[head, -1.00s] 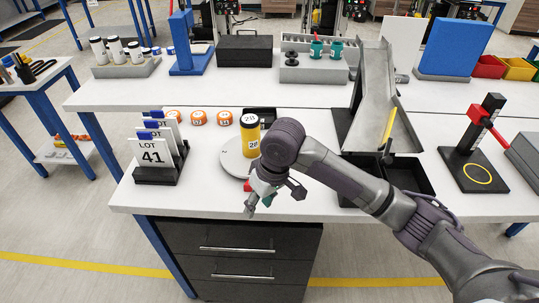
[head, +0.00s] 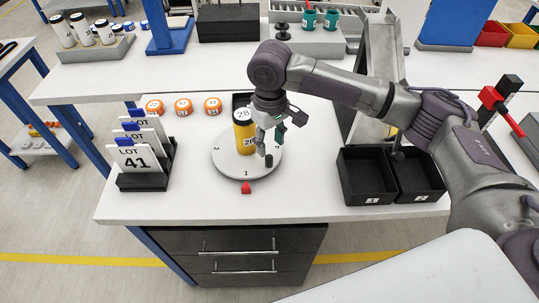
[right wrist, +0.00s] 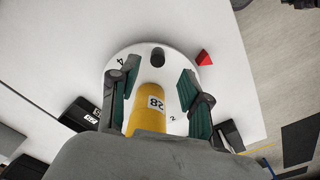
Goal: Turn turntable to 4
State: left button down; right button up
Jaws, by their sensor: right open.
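The round light-grey turntable (head: 228,165) lies on the bench with digits at its rim. The 1 faces a red pointer (head: 246,187) at the front, and the 2 is at the left. A yellow bottle (head: 241,138) labelled 28 stands on it. A dark upright peg (head: 268,160) sits near its right edge. My right gripper (head: 272,137) is low over the turntable's right side. In the right wrist view the open fingers (right wrist: 159,85) have the peg (right wrist: 157,57) between and beyond their tips, with the bottle (right wrist: 150,117) nearer the camera. My left gripper is out of view.
A black holder with LOT 41 cards (head: 146,181) stands at the left. Two black bins (head: 364,192) are at the right, near a metal chute (head: 380,55). The bench front is clear.

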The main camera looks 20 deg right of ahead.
aim_at(269, 158)
jog(key=f, duration=0.6)
jog(key=shift+w+p, duration=0.25)
jog(key=shift+p, duration=0.15)
jog(key=shift+f, duration=0.7)
jog(key=c, duration=0.7)
grip_shut()
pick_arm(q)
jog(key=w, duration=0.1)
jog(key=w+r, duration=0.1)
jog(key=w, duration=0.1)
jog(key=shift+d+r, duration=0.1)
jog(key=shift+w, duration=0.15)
